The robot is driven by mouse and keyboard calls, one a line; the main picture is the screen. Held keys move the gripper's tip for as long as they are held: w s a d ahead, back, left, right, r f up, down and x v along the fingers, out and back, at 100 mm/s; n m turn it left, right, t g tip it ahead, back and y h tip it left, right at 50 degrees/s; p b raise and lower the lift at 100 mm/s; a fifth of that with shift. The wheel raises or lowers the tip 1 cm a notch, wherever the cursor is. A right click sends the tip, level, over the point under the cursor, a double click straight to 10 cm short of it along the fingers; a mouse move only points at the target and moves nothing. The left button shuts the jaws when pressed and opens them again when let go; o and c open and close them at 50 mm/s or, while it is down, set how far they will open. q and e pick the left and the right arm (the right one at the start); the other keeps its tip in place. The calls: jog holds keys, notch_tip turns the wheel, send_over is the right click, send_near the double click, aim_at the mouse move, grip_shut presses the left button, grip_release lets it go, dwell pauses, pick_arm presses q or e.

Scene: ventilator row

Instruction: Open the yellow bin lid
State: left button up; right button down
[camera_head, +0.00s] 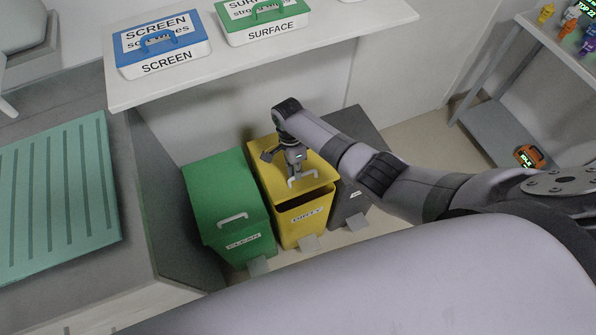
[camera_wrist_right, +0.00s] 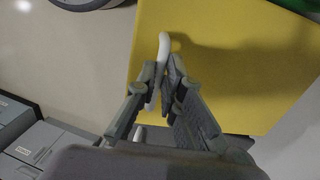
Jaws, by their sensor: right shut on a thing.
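The yellow bin (camera_head: 300,230), labelled DIRTY, stands on the floor between a green bin and a grey bin. Its yellow lid (camera_head: 262,178) has a white handle (camera_head: 310,176) near the front edge. A dark gap shows under the lid's front edge, so the lid looks slightly raised. My right gripper (camera_head: 295,174) reaches down over the lid and is shut on the handle. In the right wrist view the fingers (camera_wrist_right: 165,82) close around the white handle (camera_wrist_right: 163,48), with the yellow lid (camera_wrist_right: 235,60) behind. Part of the handle is hidden by the fingers. My left gripper is not in view.
The green bin (camera_head: 225,200), labelled CLEAN, stands close on the left, its lid down. The grey bin (camera_head: 347,203) is partly hidden behind my right arm. A white shelf (camera_head: 350,22) with labelled boxes overhangs behind the bins. A grey cabinet (camera_head: 150,190) stands left.

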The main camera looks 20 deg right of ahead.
jog(key=w+r+p, duration=0.1)
jog(key=w+r, duration=0.5)
jog(key=r, duration=0.2)
jog(key=shift+w+a+r, duration=0.15)
jog(key=shift+w, duration=0.05)
jog(key=c, duration=2.1)
grip_release()
jog(key=shift+w, duration=0.1)
jog(key=shift+c, duration=0.2)
jog(key=shift+o, duration=1.2)
jog(key=shift+w+f, duration=0.3)
jog(key=shift+w, duration=0.05)
jog(key=shift+o, duration=1.1)
jog(key=shift+s, duration=0.1)
jog(key=shift+s+f, duration=0.1)
